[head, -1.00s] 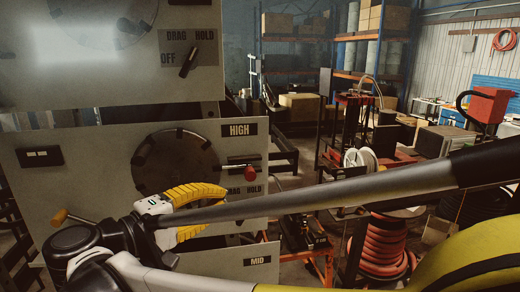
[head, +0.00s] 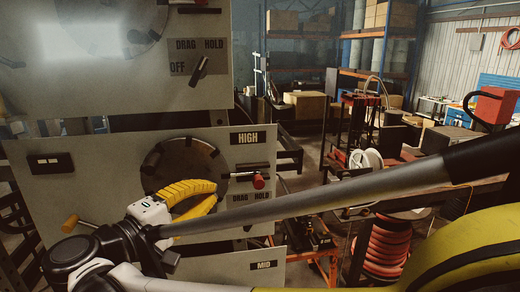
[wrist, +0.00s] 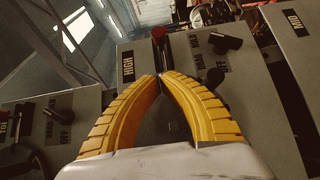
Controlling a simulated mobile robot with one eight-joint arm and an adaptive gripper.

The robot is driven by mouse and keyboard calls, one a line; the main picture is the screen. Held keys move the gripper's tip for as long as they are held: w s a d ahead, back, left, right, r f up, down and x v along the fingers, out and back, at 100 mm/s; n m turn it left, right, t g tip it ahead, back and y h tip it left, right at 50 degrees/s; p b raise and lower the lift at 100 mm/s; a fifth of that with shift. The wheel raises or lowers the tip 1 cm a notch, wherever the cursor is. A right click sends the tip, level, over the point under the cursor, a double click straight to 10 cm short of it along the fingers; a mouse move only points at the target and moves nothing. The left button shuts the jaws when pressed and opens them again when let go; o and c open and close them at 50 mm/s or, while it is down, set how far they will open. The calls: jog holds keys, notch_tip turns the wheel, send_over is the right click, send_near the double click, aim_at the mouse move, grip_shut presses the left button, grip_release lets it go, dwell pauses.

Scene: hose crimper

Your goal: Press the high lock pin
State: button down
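The HIGH panel (head: 90,190) is a pale upright plate with a round dark disc and a HIGH label (head: 243,138). A red-tipped pin (head: 258,181) sticks out below that label, at the disc's right. It also shows in the wrist view as a red knob (wrist: 158,32) beyond the fingertips. My gripper (head: 214,190) has yellow ribbed fingers and is in front of the disc, left of the red tip. In the wrist view the fingertips (wrist: 160,76) meet or nearly meet, with nothing clearly held. Whether they touch the pin's shaft cannot be told.
A DRAG/HOLD switch (wrist: 224,42) is beside the pin. A yellow-ended handle (head: 72,221) sticks out at the panel's left. Another panel (head: 120,75) is above, and the MID panel (head: 264,266) is below. Shelving and hose reels are behind at right.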

aim_at(255, 181)
jog(key=x, duration=0.4)
jog(key=shift+r+p, duration=0.1)
jog(key=shift+p, duration=0.25)
jog(key=d, duration=0.1)
jog(key=w+d+p, duration=0.1)
jog(key=d, duration=0.1)
jog(key=shift+w+d, duration=0.15)
jog(key=shift+w, duration=0.1)
jog(key=shift+w+d, duration=0.1)
jog(key=shift+d, duration=0.35)
jog(key=shift+w+d+b, duration=0.2)
jog(key=shift+d, duration=0.75)
jog(key=shift+w+d+b, duration=0.15)
jog(key=shift+w+d, duration=0.05)
jog(key=shift+d, duration=0.75)
jog(key=shift+a, duration=0.25)
jog(key=shift+w, duration=0.1)
